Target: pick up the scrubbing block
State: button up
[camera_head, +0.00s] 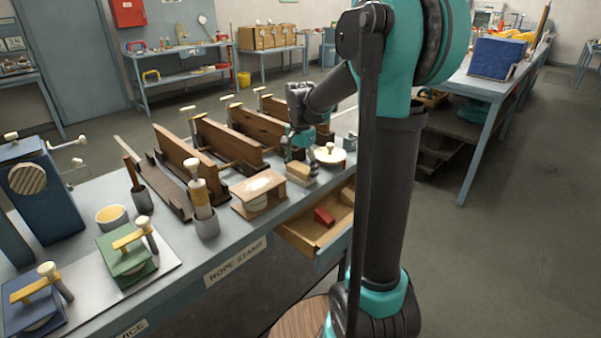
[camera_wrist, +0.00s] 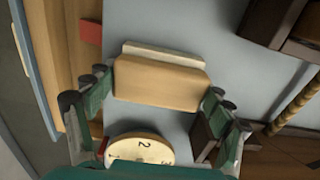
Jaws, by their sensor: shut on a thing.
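The scrubbing block (camera_head: 301,174) is a tan wooden block with a pale layer along one side. In the wrist view the block (camera_wrist: 160,84) lies crosswise between the two fingers of my gripper (camera_wrist: 162,90), one fingertip at each end. My gripper (camera_head: 299,153) is shut on it, pointing down at the bench. In the head view the block is at or just above the bench top; I cannot tell whether it touches. My gripper hides part of its far side.
A round, numbered disc (camera_wrist: 143,149) is close to the block; a round white-topped item (camera_head: 330,155) stands to its right. An open drawer (camera_head: 300,232) holds a red block (camera_head: 324,216). A small wooden stand (camera_head: 258,188) is left; dark wooden racks (camera_head: 232,142) stand behind.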

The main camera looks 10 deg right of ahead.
aim_at(301, 167)
notch_tip(301, 167, up, 20)
dwell(0.4)
jog(key=o, duration=0.6)
jog(key=shift+c, duration=1.4)
jog(key=shift+f, duration=0.1)
